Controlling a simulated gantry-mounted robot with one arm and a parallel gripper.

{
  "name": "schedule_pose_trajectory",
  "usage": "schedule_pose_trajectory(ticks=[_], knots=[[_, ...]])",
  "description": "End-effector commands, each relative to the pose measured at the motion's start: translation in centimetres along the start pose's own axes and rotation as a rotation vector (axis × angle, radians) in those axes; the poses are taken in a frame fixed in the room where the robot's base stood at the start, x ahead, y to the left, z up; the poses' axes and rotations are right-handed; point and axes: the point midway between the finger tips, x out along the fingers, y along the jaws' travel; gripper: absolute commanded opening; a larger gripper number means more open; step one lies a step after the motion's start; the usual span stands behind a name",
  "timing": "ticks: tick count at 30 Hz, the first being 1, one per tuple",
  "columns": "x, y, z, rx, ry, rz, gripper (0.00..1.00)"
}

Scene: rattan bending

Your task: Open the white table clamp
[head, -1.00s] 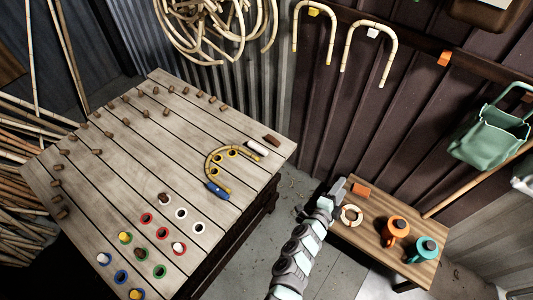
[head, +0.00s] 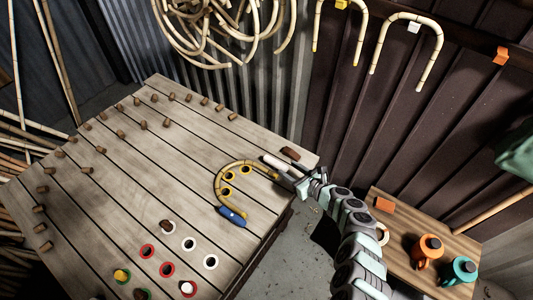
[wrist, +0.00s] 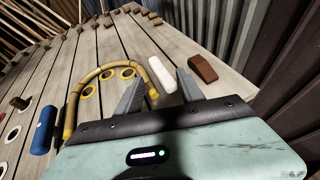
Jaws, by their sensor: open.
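The white table clamp (head: 277,164) is a rounded white bar at the right side of the slatted workbench, by one end of a bent yellow rattan piece (head: 218,183). In the wrist view the white clamp (wrist: 158,72) lies ahead, in the gap between my fingertips as seen from there. My gripper (head: 284,174) is open and empty, close to the clamp; I cannot tell whether it touches. A blue clamp (head: 232,215) sits at the rattan's other end, and also shows at left in the wrist view (wrist: 42,130).
A brown block (head: 290,153) lies just beyond the white clamp. Yellow-rimmed holes (head: 229,176) lie inside the rattan curve. Several wooden pegs stand on the workbench (head: 130,175). A side table (head: 455,245) at right holds an orange mug (head: 427,250) and a teal mug (head: 459,271).

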Motion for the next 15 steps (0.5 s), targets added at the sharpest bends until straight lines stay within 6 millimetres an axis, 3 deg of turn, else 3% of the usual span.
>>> schedule_pose_trajectory(ticks=[15], knots=[[6.7, 0.2, -0.7, -0.006, 0.003, 0.004, 0.45]])
